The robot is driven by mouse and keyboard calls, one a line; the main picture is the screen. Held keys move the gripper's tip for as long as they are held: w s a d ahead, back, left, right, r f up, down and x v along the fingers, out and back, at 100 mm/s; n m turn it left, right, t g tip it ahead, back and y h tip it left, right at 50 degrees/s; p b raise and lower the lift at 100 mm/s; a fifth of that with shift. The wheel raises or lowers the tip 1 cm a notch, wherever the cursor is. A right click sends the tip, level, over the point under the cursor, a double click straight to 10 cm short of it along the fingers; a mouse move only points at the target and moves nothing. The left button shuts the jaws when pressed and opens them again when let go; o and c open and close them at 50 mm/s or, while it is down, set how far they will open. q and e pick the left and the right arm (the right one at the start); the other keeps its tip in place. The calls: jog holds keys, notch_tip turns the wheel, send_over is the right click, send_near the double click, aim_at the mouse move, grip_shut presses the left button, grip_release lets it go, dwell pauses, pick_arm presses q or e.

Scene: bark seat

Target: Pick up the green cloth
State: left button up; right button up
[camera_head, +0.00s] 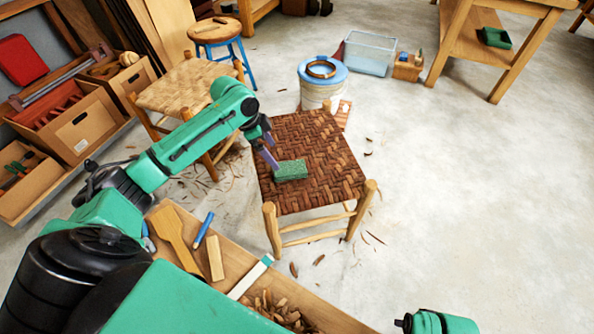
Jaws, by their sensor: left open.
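The green cloth (291,171), a small folded block shape, lies on the brown woven bark seat (318,140) of a wooden stool, left of the seat's middle. My left gripper (269,157) reaches in from the left over the seat. Its open fingers point down just left of the cloth, close to its left edge. I cannot tell whether they touch it. Only a green and black piece of my right arm shows at the bottom right edge; its gripper is out of view.
A paler woven stool (183,84) stands behind my left arm. A white bucket (322,85) with a blue rim stands behind the seat, near a clear bin (370,52). A wooden bench with tools (215,257) is in front. Floor on the right is clear.

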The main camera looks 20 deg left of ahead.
pick_arm(q)
jog(key=w+a+r, duration=0.1)
jog(key=a+r, duration=0.1)
jog(key=b, duration=0.4)
send_near(288, 168)
jog(key=x, duration=0.5)
jog(key=shift+f, duration=0.3)
pick_arm(e)
notch_tip(288, 168, up, 8)
jog(key=a, duration=0.1)
pick_arm(q)
jog(key=b+x, duration=0.1)
jog(key=x, duration=0.2)
jog(key=shift+w+d+f, duration=0.15)
jog(key=shift+f, duration=0.1)
jog(key=c, duration=1.2)
pick_arm(e)
jog(key=a, duration=0.1)
jog(key=w+a+f+t+y, duration=0.1)
jog(key=a+f+t, duration=0.1)
jog(key=shift+w+a+n+y, duration=0.1)
jog(key=shift+w+n+y, duration=0.2)
jog(key=shift+w+y, duration=0.1)
pick_arm(q)
jog(key=shift+r, duration=0.1)
